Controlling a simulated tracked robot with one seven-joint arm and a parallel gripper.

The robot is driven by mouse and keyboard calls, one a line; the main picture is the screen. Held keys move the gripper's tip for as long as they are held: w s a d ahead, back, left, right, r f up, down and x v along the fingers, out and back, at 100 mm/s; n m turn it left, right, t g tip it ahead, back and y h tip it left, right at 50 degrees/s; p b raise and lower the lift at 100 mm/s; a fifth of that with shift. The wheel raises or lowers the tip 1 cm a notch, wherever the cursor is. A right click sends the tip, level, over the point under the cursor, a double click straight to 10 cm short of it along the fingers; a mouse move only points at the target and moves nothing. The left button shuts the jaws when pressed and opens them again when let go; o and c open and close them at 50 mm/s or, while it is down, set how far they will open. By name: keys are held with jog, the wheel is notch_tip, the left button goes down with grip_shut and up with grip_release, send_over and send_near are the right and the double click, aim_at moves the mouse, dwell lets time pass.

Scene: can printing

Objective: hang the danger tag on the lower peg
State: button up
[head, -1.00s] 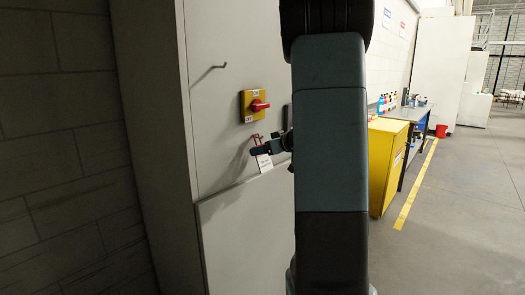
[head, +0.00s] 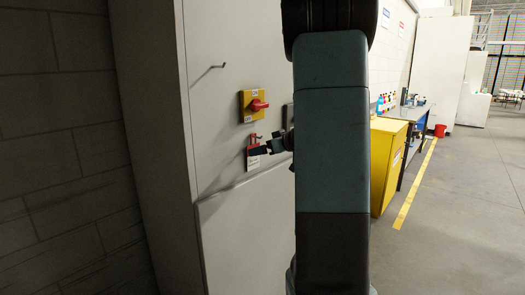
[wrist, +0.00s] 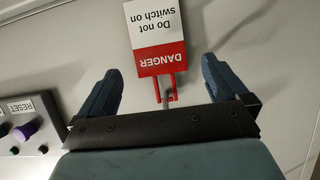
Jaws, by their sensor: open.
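The danger tag (head: 252,160) is red and white and hangs against the grey cabinet door, below the red rotary switch. In the wrist view the tag (wrist: 157,38) appears upside down, with its red loop around a short grey peg (wrist: 168,97), which appears to be the lower peg. My gripper (head: 262,149) is in front of the tag. In the wrist view my gripper (wrist: 160,75) is open, one finger on each side of the tag with gaps between. The upper peg (head: 208,74) is bare.
The red switch on its yellow plate (head: 254,105) is just above the tag. A raised lower panel (head: 245,230) lies below. A yellow cabinet (head: 387,165) stands at right, with clear floor beyond.

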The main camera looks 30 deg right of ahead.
jog(key=v, duration=1.3)
jog(key=shift+f, duration=0.1)
jog(key=s+a+r+m+t+h, duration=0.1)
jog(key=a+r+m+h, duration=0.4)
jog(key=r+h, duration=0.35)
jog(key=s+a+f+g+y, duration=0.2)
jog(key=s+a+f+g, duration=0.2)
jog(key=s+a, duration=0.6)
jog(key=s+a+f+n+g+y, duration=0.1)
jog(key=s+a+f+g, duration=0.3)
jog(key=s+a, duration=0.7)
notch_tip(320, 180, down, 2)
jog(key=shift+f+y, duration=0.1)
jog(key=shift+y, duration=0.35)
